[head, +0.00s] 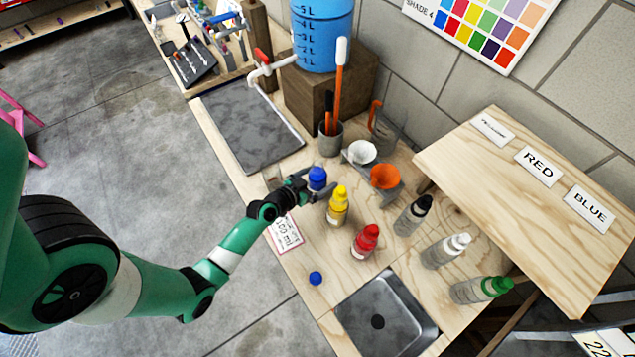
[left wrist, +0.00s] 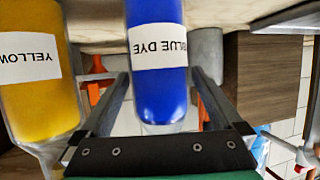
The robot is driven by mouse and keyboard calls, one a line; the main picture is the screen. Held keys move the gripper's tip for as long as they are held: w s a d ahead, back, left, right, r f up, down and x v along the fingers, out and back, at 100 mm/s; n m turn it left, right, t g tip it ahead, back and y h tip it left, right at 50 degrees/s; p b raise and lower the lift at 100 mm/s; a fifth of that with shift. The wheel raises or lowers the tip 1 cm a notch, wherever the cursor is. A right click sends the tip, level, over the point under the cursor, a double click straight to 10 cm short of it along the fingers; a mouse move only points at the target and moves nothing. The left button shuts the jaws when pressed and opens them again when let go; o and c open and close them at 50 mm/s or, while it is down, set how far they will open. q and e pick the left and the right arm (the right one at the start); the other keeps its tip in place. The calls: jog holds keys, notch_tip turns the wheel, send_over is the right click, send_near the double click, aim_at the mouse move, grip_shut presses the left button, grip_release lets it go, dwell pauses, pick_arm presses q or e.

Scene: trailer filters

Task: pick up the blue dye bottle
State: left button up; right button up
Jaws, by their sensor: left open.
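The blue dye bottle (head: 317,178) stands on the wooden bench in the head view, partly hidden by my left gripper (head: 308,187). In the left wrist view the blue dye bottle (left wrist: 158,85) appears upside down, with its label showing. It is between the two spread fingers of my left gripper (left wrist: 160,78). Gaps show between the bottle and both fingers, so the gripper is open around it. My right gripper is not in view.
A yellow bottle (head: 338,206) stands close beside the blue one; it also shows in the left wrist view (left wrist: 40,75). A red bottle (head: 366,241), an orange funnel (head: 384,177) and a white funnel (head: 362,151) are nearby. A blue cap (head: 316,278) lies near the sink (head: 425,339).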

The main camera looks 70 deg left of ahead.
aim_at(323, 170)
pick_arm(q)
jog(key=shift+x, duration=1.2)
grip_shut()
jog(key=shift+r, duration=0.15)
jog(key=shift+r, duration=0.25)
jog(key=r+p, duration=0.1)
jog(key=r, duration=0.1)
jog(key=r+p, duration=0.1)
jog(key=r, duration=0.1)
jog(key=shift+s+d+p, duration=0.3)
jog(key=shift+d+p, duration=0.05)
jog(key=d+r+p, duration=0.1)
jog(key=s+d+r+p, duration=0.1)
jog(key=r, duration=0.1)
jog(key=s+d+r+p, duration=0.1)
jog(key=r, duration=0.1)
jog(key=shift+s+d, duration=0.1)
jog(key=shift+s, duration=0.15)
jog(key=s+d+r+p, duration=0.2)
jog(key=s+d+r, duration=0.1)
jog(key=s+d, duration=0.2)
jog(key=shift+s+d+r, duration=0.2)
jog(key=shift+s+d, duration=0.1)
jog(key=shift+d, duration=0.8)
